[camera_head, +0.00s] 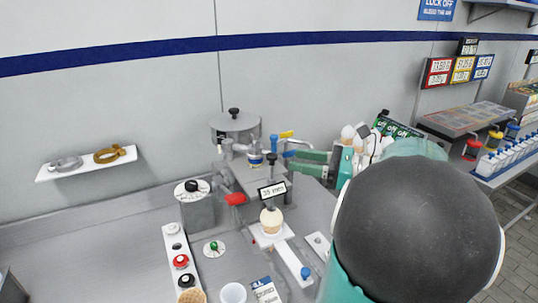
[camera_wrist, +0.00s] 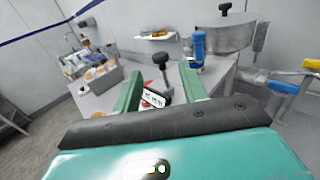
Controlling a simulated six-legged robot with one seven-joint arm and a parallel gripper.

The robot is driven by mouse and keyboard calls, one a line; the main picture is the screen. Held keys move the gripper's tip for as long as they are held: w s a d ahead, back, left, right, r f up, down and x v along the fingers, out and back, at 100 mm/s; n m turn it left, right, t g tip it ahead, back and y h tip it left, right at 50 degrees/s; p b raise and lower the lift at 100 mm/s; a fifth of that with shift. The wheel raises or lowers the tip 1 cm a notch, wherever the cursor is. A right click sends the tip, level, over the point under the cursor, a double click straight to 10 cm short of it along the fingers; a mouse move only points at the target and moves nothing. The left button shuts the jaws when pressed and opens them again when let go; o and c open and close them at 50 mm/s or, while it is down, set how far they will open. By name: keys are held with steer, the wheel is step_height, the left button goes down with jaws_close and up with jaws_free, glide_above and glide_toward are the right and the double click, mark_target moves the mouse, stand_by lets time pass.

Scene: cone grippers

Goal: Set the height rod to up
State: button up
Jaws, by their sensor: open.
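The height rod (camera_head: 271,172) is a thin grey upright rod with a black knob on top, standing on the grey machine block. A sign (camera_head: 272,190) reading about "39 mm" is at its lower part. My gripper (camera_head: 293,161) is just right of the rod, its green fingers pointing left at it. In the wrist view the rod's black knob (camera_wrist: 157,58) and the sign (camera_wrist: 155,98) show between the two green fingers of my gripper (camera_wrist: 160,76). The fingers are apart and empty. I cannot tell whether either touches the rod.
A round steel hopper (camera_head: 236,126) with a black knob stands behind the rod. A blue-capped part (camera_head: 273,143) and a yellow handle (camera_head: 287,134) are close to my fingers. A cone with a pale scoop (camera_head: 271,219) stands below the sign.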

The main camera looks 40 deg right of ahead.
mark_target(272, 154)
steer(key=x, duration=0.7)
steer(key=shift+w+a, duration=0.15)
steer(key=shift+w, duration=0.2)
jaws_close()
